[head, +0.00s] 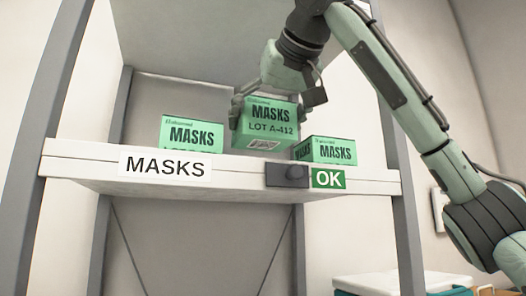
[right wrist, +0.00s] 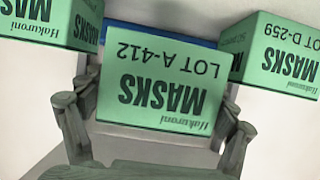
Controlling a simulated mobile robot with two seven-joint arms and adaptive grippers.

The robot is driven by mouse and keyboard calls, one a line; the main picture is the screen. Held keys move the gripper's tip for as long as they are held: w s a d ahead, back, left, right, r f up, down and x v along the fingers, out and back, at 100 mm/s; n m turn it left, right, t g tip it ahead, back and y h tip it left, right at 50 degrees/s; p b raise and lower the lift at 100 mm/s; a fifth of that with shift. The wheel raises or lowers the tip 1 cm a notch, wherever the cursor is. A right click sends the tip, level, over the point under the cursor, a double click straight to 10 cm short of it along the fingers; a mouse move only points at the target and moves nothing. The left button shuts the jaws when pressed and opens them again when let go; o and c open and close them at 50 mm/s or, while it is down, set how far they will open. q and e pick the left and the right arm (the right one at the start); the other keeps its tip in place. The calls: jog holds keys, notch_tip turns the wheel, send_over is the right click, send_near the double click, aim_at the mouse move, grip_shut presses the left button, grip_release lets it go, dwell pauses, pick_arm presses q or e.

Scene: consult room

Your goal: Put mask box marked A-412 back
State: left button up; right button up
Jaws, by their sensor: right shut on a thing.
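The green mask box marked LOT A-412 (head: 266,122) is at the shelf, between two other mask boxes and higher than them in the head view. My right gripper (head: 266,98) is shut on it from above and behind. In the right wrist view the A-412 box (right wrist: 160,85) appears upside down between the fingers of the right gripper (right wrist: 155,125). The shelf (head: 80,150) carries a MASKS label (head: 165,166) on its front edge. I cannot tell whether the box touches the shelf surface. My left gripper is not in view.
A green OK sign (head: 328,179) is on the shelf edge. Grey posts (head: 403,190) flank the shelf.

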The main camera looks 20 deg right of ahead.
aim_at(268, 143)
jog(key=shift+w+d+f, duration=0.2)
jog(key=shift+w+f, duration=0.3)
jog(key=shift+w, duration=0.35)
notch_tip(268, 143, down, 4)
jog(key=shift+w+r, duration=0.1)
jog(key=shift+f, duration=0.2)
jog(key=o, duration=1)
jog(key=shift+o, duration=0.8)
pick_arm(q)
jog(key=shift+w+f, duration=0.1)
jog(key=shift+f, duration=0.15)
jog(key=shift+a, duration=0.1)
